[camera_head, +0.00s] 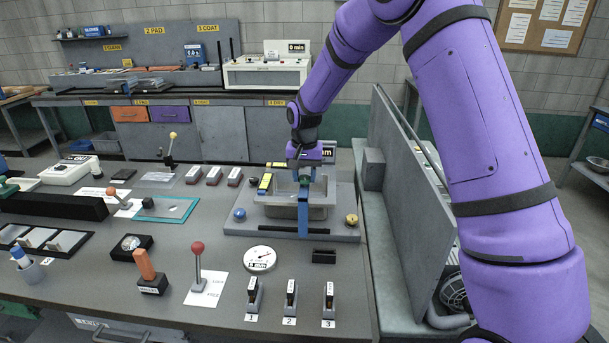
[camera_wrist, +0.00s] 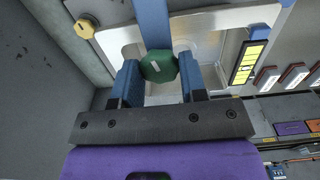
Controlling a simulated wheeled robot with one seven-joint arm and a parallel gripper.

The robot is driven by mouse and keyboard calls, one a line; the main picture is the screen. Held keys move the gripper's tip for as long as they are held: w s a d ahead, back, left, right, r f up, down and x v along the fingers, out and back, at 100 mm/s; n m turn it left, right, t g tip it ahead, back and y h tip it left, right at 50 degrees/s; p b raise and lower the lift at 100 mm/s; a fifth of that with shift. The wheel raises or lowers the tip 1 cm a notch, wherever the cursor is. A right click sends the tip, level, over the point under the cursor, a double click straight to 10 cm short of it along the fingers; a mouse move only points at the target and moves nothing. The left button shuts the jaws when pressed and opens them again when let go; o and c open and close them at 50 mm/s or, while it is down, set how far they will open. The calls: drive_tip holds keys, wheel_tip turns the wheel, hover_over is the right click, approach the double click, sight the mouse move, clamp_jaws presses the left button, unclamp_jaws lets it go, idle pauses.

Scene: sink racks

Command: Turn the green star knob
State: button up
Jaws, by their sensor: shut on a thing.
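The green star knob (camera_wrist: 158,66) is in the middle of the wrist view, a dark green many-sided knob with a pale mark on top. My gripper (camera_wrist: 158,78) has its two blue fingers on either side of the knob and is shut on it. In the head view my gripper (camera_head: 305,174) points down over the grey basin fixture (camera_head: 240,226), and the knob is mostly hidden there. A blue bar (camera_head: 303,208) runs across the basin; it passes behind the knob in the wrist view (camera_wrist: 153,22).
A blue knob (camera_head: 239,214) and a yellow knob (camera_head: 352,219) sit at the fixture's front corners. A grey upright panel (camera_head: 405,180) stands close on the right. A red-topped lever (camera_head: 198,262), a round gauge (camera_head: 260,259) and several switches stand in front.

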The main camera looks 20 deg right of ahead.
drive_tip(key=n, duration=1.2)
drive_tip(key=shift+s+f+n, duration=0.1)
drive_tip(key=shift+n, duration=0.3)
drive_tip(key=n, duration=0.6)
drive_tip(key=shift+d, duration=0.1)
drive_tip(key=n, duration=0.6)
drive_tip(key=shift+n, duration=0.3)
drive_tip(key=o, duration=0.9)
drive_tip(key=shift+o, duration=0.2)
